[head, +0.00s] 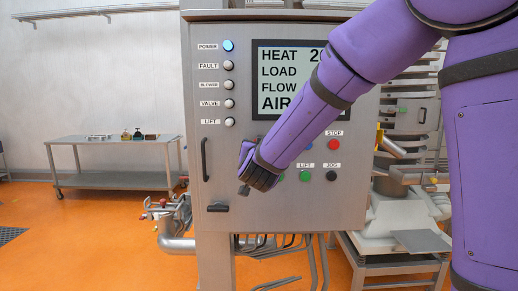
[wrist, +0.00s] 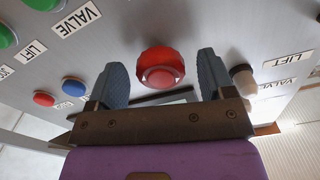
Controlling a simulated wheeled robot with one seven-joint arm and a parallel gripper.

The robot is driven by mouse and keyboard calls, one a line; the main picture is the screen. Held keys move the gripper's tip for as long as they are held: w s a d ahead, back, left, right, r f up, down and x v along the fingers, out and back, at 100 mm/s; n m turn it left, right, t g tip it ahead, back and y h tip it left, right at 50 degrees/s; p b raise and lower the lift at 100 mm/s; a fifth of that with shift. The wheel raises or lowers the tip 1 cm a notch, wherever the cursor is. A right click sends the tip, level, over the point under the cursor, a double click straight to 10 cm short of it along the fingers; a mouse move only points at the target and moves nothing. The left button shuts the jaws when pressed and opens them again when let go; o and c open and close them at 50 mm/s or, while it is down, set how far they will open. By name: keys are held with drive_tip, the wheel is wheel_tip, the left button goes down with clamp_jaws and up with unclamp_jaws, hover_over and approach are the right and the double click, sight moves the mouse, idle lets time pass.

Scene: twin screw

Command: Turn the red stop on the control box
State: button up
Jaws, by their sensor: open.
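The control box (head: 345,207) is a grey metal cabinet on a post, with a screen, lamps and buttons on its front. A large round red stop knob (wrist: 161,70) shows in the wrist view, on the panel between my fingers. In the head view my gripper hides that part of the panel. My gripper (head: 245,183) is at the box's front, low and left of the small button labelled STOP (head: 333,144). In the wrist view its blue fingers are open, one on each side of the knob, with gaps visible between. How deep they reach around it I cannot tell.
A vertical handle (head: 204,159) and a dark latch (head: 218,207) stand out on the box's left side. Small buttons, including a blue one (wrist: 74,86), and a white lamp (wrist: 243,79) are near the fingers. A metal table (head: 120,179) stands behind left; orange floor there is mostly clear.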

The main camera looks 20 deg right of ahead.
drive_tip(key=shift+x, duration=0.8)
drive_tip(key=shift+c, duration=0.3)
drive_tip(key=c, duration=0.9)
drive_tip(key=shift+o, duration=0.2)
drive_tip(key=shift+m, duration=0.3)
drive_tip(key=m, duration=0.3)
drive_tip(key=shift+m, duration=0.3)
drive_tip(key=shift+a+r+m, duration=0.1)
drive_tip(key=shift+m, duration=1.7)
